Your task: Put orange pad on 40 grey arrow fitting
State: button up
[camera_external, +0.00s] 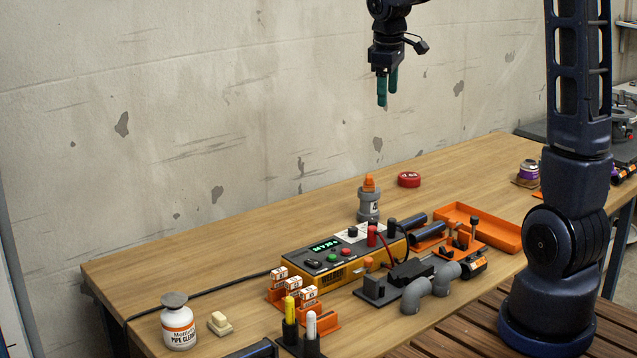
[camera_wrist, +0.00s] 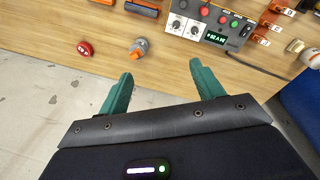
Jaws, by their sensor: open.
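A grey upright fitting (camera_external: 368,206) with a partly legible label stands near the back of the bench, behind the yellow control box. A small orange piece (camera_external: 369,184) sits on top of it; I cannot tell whether it is the pad. In the wrist view the grey fitting (camera_wrist: 137,55) and the orange piece (camera_wrist: 140,43) lie beyond my fingertips. My gripper (camera_external: 388,92) is open and empty, pointing down high above the bench near the wall. Its green fingers (camera_wrist: 161,72) stand wide apart in the wrist view.
A red round cap (camera_external: 409,180) lies right of the fitting. The yellow control box (camera_external: 340,255), an orange tray (camera_external: 480,228), grey elbow pipes (camera_external: 430,285), orange racks (camera_external: 297,299) and a white bottle (camera_external: 177,325) fill the front. The bench's back left is clear.

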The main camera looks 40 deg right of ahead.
jog(key=s+a+r+m+t, duration=0.1)
jog(key=s+a, duration=0.3)
jog(key=s, duration=1)
jog(key=s+a+r+m+t+y, duration=0.1)
jog(key=s+a+m+t, duration=0.1)
jog(key=s, duration=1.3)
jog(key=shift+s+a+r+m, duration=0.25)
jog(key=shift+a+m, duration=0.6)
jog(key=shift+m, duration=0.35)
